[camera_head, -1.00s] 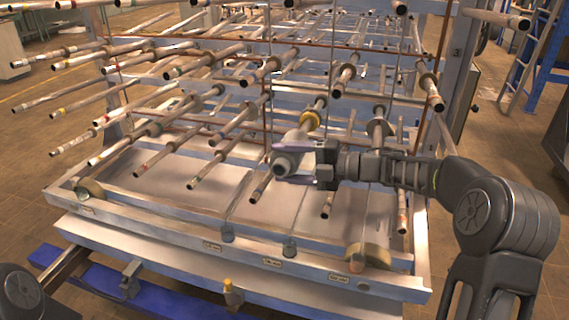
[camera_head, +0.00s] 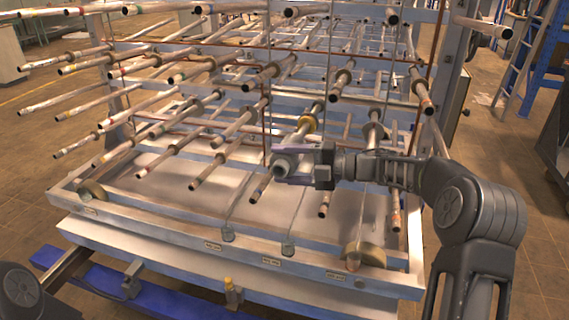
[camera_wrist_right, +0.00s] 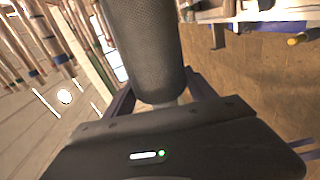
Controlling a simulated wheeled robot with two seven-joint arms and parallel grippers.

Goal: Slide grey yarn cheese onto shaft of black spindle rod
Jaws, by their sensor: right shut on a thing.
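The grey yarn cheese (camera_head: 283,164) is between the purple fingers of my right gripper (camera_head: 279,166), in front of the rack. In the right wrist view it is a textured dark grey cylinder (camera_wrist_right: 148,48) held between the fingers. A spindle rod with a yellow ring (camera_head: 307,123) runs back from just behind the cheese, roughly in line with it. I cannot tell whether the cheese is around the rod's tip or only in front of it. The gripper hides part of that area. My left gripper is out of view; only a bit of dark arm shows at bottom left.
Many rods stick out toward me from the metal rack, close on both sides of my right gripper. One rod tip (camera_head: 323,212) is just below it. The rack's tray (camera_head: 200,245) lies underneath. Open floor (camera_head: 520,190) is at the right.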

